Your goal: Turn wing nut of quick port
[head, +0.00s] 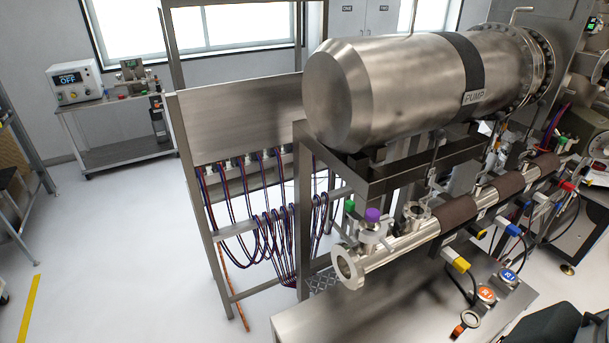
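A steel pipe assembly (408,243) runs below the large pump cylinder, with an open round flange (348,268) at its near left end. Small ports with a purple cap (372,214) and a green cap (349,206) stand on top of the pipe near that end. Another small upright port (417,212) sits further right along the pipe. I cannot make out which fitting is the quick port, and its wing nut is too small to tell. Neither my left gripper nor my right gripper is in view.
The large steel pump cylinder (390,85) overhangs the pipe. A steel bench top (400,310) lies below, bearing a metal ring with an orange part (466,323) and orange and blue round knobs. Hoses hang on a frame at left. The floor (120,240) at left is clear.

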